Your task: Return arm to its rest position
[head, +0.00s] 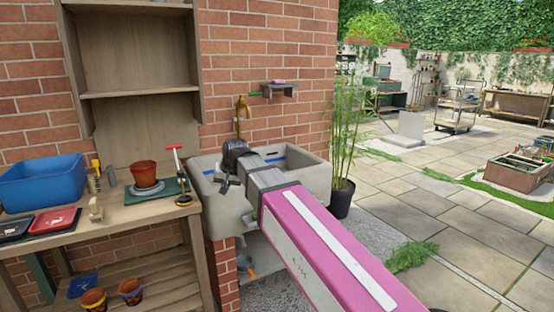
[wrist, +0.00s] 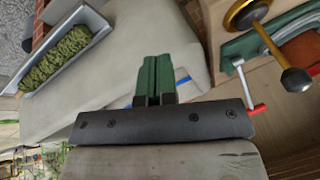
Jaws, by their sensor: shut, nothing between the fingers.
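My gripper (head: 224,180) is at the end of my pink and grey arm, which reaches out over the stone sink (head: 310,180) in the head view. In the wrist view the green fingers of my gripper (wrist: 154,70) are together with nothing between them. They are above the pale sink surface. The gripper is just right of the potting bench (head: 140,212). Part of the sink is hidden behind my arm.
On the bench are a terracotta pot (head: 144,174) on a green mat, a red-handled tool (head: 177,165), a blue tub (head: 42,182) and a red tray (head: 54,220). A bamboo plant (head: 345,130) stands right of the sink. Paving (head: 470,215) at right is mostly open.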

